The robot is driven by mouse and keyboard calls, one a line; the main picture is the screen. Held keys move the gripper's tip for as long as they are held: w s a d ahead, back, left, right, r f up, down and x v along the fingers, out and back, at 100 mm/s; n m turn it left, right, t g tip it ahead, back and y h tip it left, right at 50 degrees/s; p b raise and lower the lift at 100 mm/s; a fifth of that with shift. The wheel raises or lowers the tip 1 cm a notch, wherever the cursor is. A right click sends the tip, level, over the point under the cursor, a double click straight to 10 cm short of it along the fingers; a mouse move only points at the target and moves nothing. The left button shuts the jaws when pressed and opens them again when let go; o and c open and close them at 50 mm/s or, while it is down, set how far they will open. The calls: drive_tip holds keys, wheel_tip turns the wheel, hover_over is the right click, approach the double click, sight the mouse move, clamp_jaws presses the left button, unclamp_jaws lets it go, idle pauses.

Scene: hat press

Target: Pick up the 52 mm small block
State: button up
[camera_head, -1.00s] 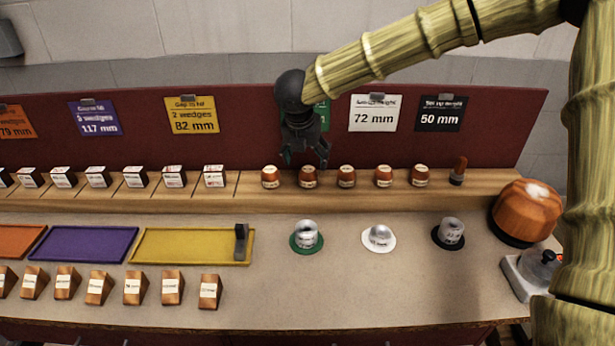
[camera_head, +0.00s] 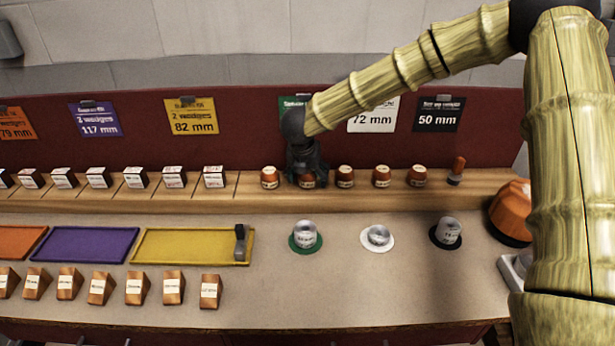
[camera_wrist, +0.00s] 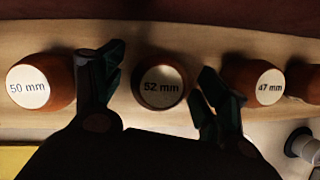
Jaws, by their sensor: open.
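The 52 mm small block (camera_wrist: 161,87) is a round reddish-brown wooden piece with a pale label on top. It stands on the wooden shelf, second from the left in the row of round blocks. In the head view the block (camera_head: 307,182) is partly covered by my gripper (camera_head: 307,178). In the wrist view my gripper (camera_wrist: 155,92) is open, with one dark finger on each side of the 52 mm block. I cannot tell whether the fingers touch it.
The 50 mm block (camera_wrist: 42,82) stands close outside the left finger and the 47 mm block (camera_wrist: 255,82) close outside the right finger. A red backboard (camera_head: 240,150) rises behind the shelf (camera_head: 140,205). Coloured trays and stands occupy the counter in front.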

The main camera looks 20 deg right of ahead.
drive_tip(key=c, duration=1.1)
drive_tip(key=shift+r, duration=0.15)
drive_tip(key=shift+c, duration=0.2)
